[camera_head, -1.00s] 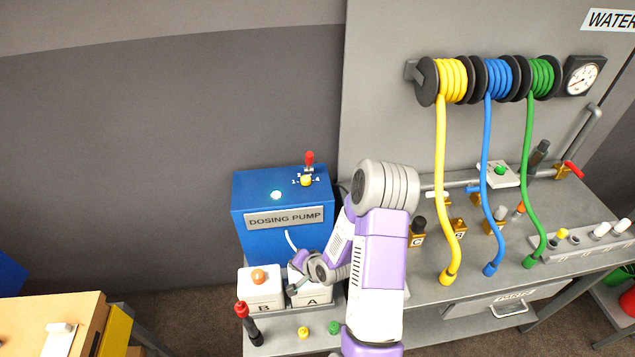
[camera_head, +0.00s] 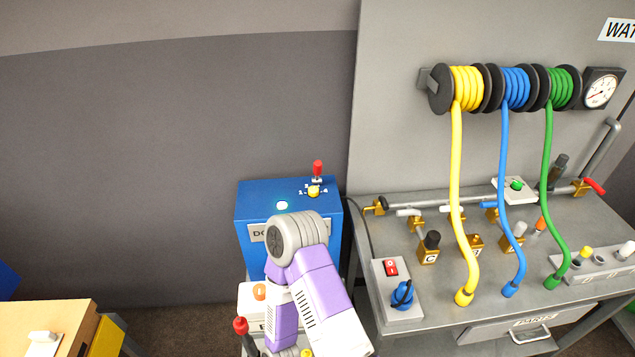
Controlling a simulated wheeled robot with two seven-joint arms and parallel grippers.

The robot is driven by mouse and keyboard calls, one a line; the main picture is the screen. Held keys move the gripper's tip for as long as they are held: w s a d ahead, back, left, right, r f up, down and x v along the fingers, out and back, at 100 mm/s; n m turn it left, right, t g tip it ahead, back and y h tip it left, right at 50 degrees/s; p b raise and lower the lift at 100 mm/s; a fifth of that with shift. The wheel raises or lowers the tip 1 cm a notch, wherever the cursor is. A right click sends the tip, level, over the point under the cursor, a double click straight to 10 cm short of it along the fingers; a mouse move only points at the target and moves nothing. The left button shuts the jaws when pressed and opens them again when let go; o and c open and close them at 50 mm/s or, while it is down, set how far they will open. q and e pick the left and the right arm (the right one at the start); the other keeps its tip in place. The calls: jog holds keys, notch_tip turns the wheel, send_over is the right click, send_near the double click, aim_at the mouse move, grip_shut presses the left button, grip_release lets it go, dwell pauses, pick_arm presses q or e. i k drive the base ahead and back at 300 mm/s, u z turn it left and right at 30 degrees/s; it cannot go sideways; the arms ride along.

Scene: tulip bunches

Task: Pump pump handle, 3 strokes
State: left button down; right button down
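The blue dosing pump box (camera_head: 257,205) stands left of the bench, with a red-knobbed lever (camera_head: 318,168) upright on top. Another red-knobbed black handle (camera_head: 241,327) stands at the bottom, left of my arm. I cannot tell which is the pump handle. One purple and white arm of mine, apparently the right, covers the front of the pump box. Its forearm points down and its wrist reaches the bottom edge, so its gripper is out of view. My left gripper is also out of view.
The orange-buttoned box B (camera_head: 247,298) is partly behind my arm. To the right, the grey bench (camera_head: 420,290) carries valves, a red switch (camera_head: 391,268) and yellow, blue and green hoses. A wooden box (camera_head: 60,320) stands at lower left.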

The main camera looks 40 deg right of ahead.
aim_at(318, 165)
jog(key=z, duration=1.45)
jog(key=k, duration=0.45)
jog(key=u, duration=0.15)
